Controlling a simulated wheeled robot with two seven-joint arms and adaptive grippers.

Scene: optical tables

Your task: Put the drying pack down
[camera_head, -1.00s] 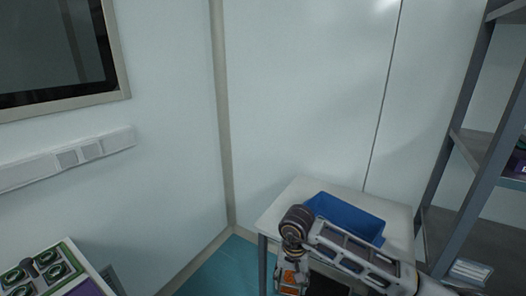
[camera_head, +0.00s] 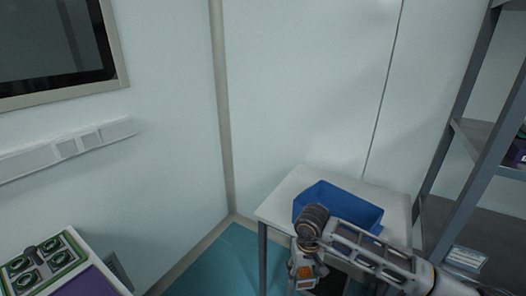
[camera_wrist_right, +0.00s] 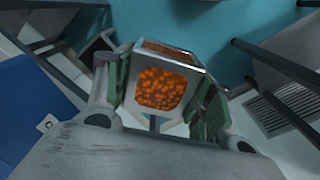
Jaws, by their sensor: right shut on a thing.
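The drying pack (camera_wrist_right: 168,88) is a small pale box with a window full of orange beads. In the right wrist view it sits between the green-padded fingers of my right gripper (camera_wrist_right: 160,100), which is shut on it. In the head view the pack's orange face (camera_head: 301,272) shows low, below my wrist, in front of the white table's near edge. The blue bin (camera_head: 335,206) stands on the white table (camera_head: 281,207), just behind my right arm, which hides its lower front. My left gripper is not in view.
A grey shelf rack (camera_head: 462,150) stands to the right of the table. A bench with green round fittings (camera_head: 42,266) is at the lower left. The table top's left part is bare. Teal floor (camera_head: 225,265) lies open left of the table.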

